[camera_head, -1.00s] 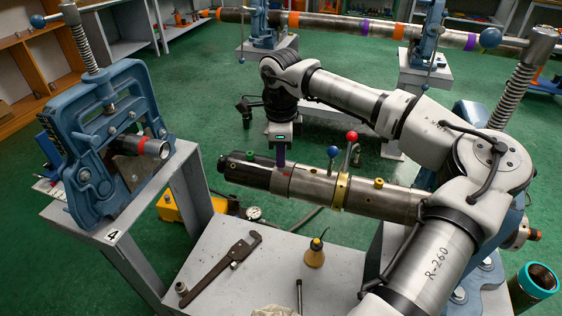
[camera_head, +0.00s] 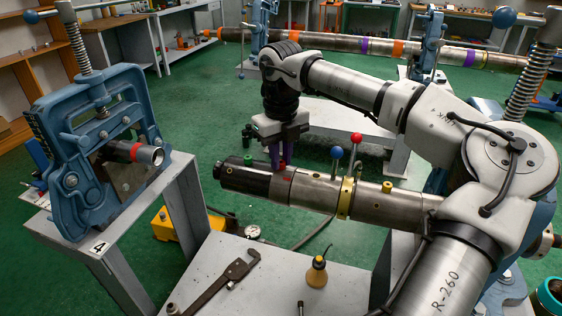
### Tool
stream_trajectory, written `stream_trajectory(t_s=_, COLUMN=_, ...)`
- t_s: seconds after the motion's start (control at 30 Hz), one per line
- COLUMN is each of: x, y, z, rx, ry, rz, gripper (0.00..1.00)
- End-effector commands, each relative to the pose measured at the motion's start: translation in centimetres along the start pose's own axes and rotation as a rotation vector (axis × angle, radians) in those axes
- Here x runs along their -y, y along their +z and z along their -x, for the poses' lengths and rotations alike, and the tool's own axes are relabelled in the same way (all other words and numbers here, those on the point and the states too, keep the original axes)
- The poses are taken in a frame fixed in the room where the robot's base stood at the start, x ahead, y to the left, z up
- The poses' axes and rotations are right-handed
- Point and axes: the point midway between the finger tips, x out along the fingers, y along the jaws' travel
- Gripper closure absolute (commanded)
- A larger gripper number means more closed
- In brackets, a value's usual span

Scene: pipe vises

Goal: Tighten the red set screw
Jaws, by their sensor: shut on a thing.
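The pipe assembly (camera_head: 310,190) lies level across the middle of the view, with a dark left end and a steel body. My gripper (camera_head: 281,166) points straight down onto the top of its collar, to the right of the green set screw (camera_head: 248,160). Its purple fingertips are close together, shut on the red set screw, which they mostly hide. A small red mark shows on the collar just below the fingertips. A yellow set screw (camera_head: 387,187) stands further right on the pipe.
A blue-knobbed lever (camera_head: 337,153) and a red-knobbed lever (camera_head: 356,140) rise from a yellow ring right of my gripper. A blue vise (camera_head: 90,150) stands at left. A pipe wrench (camera_head: 225,280) and an oil can (camera_head: 317,272) are on the grey bench in front.

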Motion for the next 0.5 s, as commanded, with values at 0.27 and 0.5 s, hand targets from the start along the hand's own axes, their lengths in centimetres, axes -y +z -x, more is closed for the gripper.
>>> stream_trajectory(t_s=0.27, x=0.08, y=0.09, z=0.08, rx=0.007, ry=-0.004, rz=-0.265, gripper=1.0)
stream_trajectory(t_s=0.5, x=0.11, y=0.12, z=0.15, rx=0.009, ry=-0.003, rz=-0.492, gripper=1.0)
